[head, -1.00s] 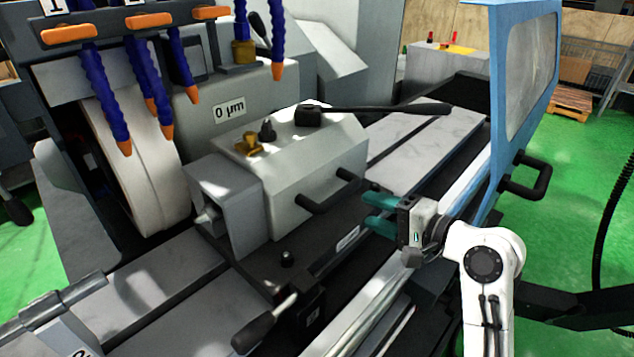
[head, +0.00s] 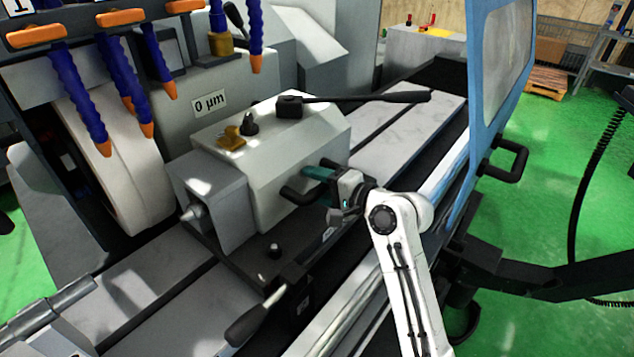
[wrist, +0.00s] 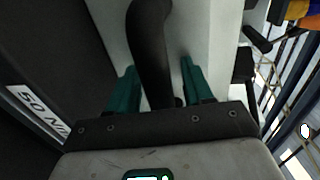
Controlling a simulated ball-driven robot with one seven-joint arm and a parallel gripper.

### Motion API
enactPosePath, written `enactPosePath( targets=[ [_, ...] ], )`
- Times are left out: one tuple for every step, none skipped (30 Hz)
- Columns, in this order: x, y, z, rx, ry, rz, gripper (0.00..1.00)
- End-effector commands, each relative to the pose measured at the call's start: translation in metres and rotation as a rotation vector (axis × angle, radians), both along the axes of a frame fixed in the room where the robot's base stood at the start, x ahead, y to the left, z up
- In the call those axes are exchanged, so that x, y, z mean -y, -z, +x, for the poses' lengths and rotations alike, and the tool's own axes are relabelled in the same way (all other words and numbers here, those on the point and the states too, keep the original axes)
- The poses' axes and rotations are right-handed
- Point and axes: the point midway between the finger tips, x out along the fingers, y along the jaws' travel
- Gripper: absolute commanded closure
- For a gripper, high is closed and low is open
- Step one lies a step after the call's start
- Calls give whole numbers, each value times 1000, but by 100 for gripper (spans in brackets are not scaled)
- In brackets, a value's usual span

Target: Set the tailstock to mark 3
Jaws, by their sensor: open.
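The tailstock (head: 285,150) is a grey block on the machine's table, with its pointed centre (head: 193,212) facing left toward the grinding wheel side. A black bar handle (head: 297,198) sticks out of its front face. My gripper (head: 318,176) is at this handle, its teal fingers open. In the wrist view the black handle (wrist: 150,50) lies between the two fingers of my gripper (wrist: 158,78), with a gap on each side. My gripper hides part of the handle in the head view. I cannot make out a mark 3.
A long black lever (head: 350,98) lies across the tailstock top. Another black-knobbed lever (head: 255,315) juts out in front. A blue guard door (head: 490,90) with a black handle (head: 505,160) stands to the right. A label (wrist: 38,110) shows in the wrist view.

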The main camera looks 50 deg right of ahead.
Motion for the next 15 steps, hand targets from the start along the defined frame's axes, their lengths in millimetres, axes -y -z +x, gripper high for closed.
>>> enactPosePath(
  targets=[
    [0, 0, 1, 0, 0, 0, 49],
    [0, 0, 1, 0, 0, 0, 49],
    [0, 0, 1, 0, 0, 0, 49],
    [0, 0, 1, 0, 0, 0, 49],
    [0, 0, 0, 0, 0, 0, 49],
    [0, 0, 0, 0, 0, 0, 49],
    [0, 0, 0, 0, 0, 0, 50],
    [0, 0, 0, 0, 0, 0, 53],
    [0, 0, 0, 0, 0, 0, 57],
    [0, 0, 0, 0, 0, 0, 60],
    [0, 0, 0, 0, 0, 0, 63],
    [0, 0, 0, 0, 0, 0, 67],
    [0, 0, 0, 0, 0, 0, 70],
    [0, 0, 0, 0, 0, 0, 72],
    [0, 0, 0, 0, 0, 0, 76]
  ],
)
